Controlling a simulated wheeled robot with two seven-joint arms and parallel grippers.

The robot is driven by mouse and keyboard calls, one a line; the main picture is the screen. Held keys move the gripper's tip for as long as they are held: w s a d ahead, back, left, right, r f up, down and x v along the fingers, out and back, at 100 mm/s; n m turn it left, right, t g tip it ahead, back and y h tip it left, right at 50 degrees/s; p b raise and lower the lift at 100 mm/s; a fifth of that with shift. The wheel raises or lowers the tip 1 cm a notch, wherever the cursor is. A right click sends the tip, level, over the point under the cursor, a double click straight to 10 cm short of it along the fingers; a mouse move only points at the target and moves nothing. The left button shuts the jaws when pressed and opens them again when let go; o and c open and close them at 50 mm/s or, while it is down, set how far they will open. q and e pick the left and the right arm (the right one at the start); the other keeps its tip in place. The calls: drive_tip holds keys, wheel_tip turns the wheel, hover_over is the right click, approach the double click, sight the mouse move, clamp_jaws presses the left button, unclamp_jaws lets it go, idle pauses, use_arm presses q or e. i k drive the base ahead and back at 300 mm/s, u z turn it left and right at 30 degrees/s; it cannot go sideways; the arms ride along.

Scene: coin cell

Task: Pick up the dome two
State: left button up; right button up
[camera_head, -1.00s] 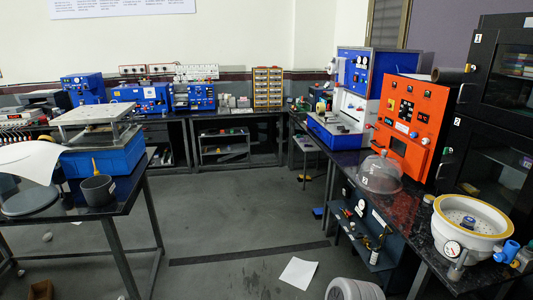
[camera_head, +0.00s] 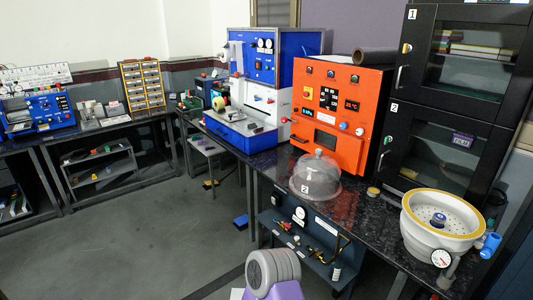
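Dome two (camera_head: 316,176) is a clear dome with a small knob on top and a label "2" on its front. It stands upright on the dark speckled bench (camera_head: 375,210), in front of the orange machine.
A white round vessel with a yellow rim (camera_head: 441,220), a gauge and a blue valve stands to the right of the dome. The orange machine (camera_head: 335,117) is close behind it. Black cabinets (camera_head: 452,110) rise at the right. A shelf with fittings (camera_head: 310,242) hangs below. Open floor lies left.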

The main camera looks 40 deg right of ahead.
sight(315, 175)
drive_tip(key=z, duration=0.35)
drive_tip(key=i, duration=1.9)
drive_tip(key=z, duration=1.8)
drive_tip(key=i, duration=0.95)
drive_tip(key=z, duration=1.05)
